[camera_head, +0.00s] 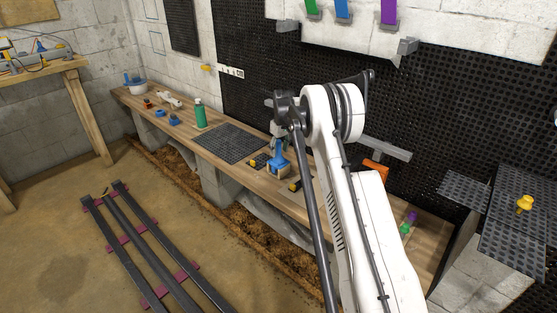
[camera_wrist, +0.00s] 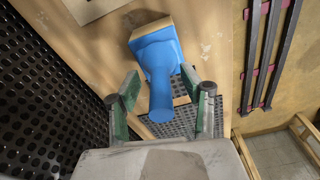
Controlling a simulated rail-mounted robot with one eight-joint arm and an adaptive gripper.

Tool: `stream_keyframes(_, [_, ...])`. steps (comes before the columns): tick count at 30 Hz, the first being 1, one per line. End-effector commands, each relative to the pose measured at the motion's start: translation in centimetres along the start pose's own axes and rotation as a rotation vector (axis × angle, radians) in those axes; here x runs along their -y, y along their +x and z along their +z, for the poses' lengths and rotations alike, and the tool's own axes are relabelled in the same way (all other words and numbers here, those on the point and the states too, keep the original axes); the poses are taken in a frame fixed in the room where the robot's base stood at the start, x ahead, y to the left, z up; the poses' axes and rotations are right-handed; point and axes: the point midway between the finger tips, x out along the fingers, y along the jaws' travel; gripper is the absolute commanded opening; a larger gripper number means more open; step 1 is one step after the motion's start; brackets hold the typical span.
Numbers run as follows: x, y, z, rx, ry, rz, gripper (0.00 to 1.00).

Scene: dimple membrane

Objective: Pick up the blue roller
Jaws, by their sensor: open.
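The blue roller (camera_head: 279,160) stands on the wooden bench, handle up, with a tan part at its base. In the wrist view the roller (camera_wrist: 160,62) has its wide body towards the top and its handle pointing down the picture towards my gripper. My gripper (camera_wrist: 167,92) is open, with one green-and-grey finger on each side of the handle. A gap shows on both sides, wider on the left, so neither finger visibly touches it. In the head view my gripper (camera_head: 277,137) is just above the roller and partly hidden behind my arm.
A dark perforated mat (camera_head: 236,144) lies left of the roller. A green bottle (camera_head: 200,114) and small blue items (camera_head: 174,119) stand further left. Black perforated panel (camera_head: 255,75) rises behind the bench. An orange object (camera_head: 376,169) is to the right, and dark rails (camera_head: 140,240) lie on the floor.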

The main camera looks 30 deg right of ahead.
Motion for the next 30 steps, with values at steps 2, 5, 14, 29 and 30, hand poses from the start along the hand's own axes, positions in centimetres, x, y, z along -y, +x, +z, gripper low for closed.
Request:
stream_keyframes(2, [0.0,1.5,-0.5,0.0,-0.001,0.0,0.42])
stream_keyframes(5, [0.0,2.9,-0.6,0.0,0.0,0.0,0.42])
stream_keyframes(14, [0.0,3.5,-0.6,0.0,0.0,0.0,0.42])
stream_keyframes(29, [0.0,3.5,-0.6,0.0,0.0,0.0,0.0])
stream_keyframes(30, [0.0,3.5,-0.6,0.0,0.0,0.0,0.0])
